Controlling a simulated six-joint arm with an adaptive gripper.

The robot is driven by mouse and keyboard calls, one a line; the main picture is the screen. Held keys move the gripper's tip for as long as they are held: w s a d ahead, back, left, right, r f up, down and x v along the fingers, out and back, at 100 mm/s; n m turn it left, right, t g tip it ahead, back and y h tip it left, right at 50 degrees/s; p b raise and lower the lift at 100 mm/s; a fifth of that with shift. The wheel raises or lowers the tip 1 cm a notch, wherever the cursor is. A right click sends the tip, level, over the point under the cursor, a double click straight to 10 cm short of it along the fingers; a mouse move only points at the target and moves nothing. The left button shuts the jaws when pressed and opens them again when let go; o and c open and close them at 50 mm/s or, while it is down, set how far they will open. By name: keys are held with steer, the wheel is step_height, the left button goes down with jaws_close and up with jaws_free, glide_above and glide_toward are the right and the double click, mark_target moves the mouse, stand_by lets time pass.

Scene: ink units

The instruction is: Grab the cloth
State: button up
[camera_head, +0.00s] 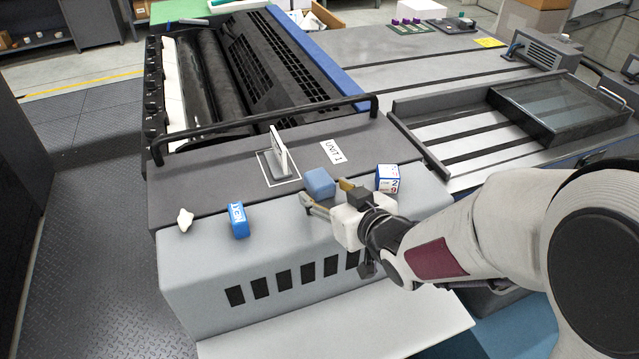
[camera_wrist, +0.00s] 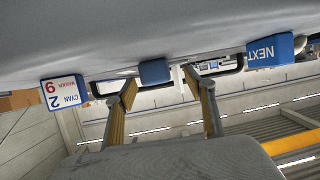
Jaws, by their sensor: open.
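My gripper (camera_head: 324,193) is open above the front part of the grey press cover, its two yellowish fingers spread. A plain blue block-like piece (camera_head: 319,184) with rounded edges lies just beyond the fingertips; in the wrist view it shows between them (camera_wrist: 155,72). It looks like a folded cloth or pad, but I cannot tell which. A small white crumpled thing (camera_head: 184,219) lies at the left end of the cover and may also be cloth. In the wrist view it shows partly at the right edge (camera_wrist: 299,43).
A white and blue CYAN box (camera_head: 387,178) stands right of my gripper. A blue box marked NEXT (camera_wrist: 270,50) is on the other side, left in the head view (camera_head: 238,219). A white upright plate (camera_head: 278,152) and a black rail (camera_head: 265,124) stand behind.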

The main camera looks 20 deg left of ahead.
mark_target(320, 183)
steer(key=shift+a, duration=0.1)
stand_by(0.3)
steer(key=shift+w+a+f, duration=0.25)
steer(key=shift+w+a, duration=0.2)
steer(key=shift+w, duration=0.15)
steer(key=shift+w+a+f, duration=0.2)
steer(key=shift+w+a, duration=0.2)
steer(key=shift+w, duration=0.2)
steer(key=shift+x, duration=1.15)
steer(key=c, duration=1)
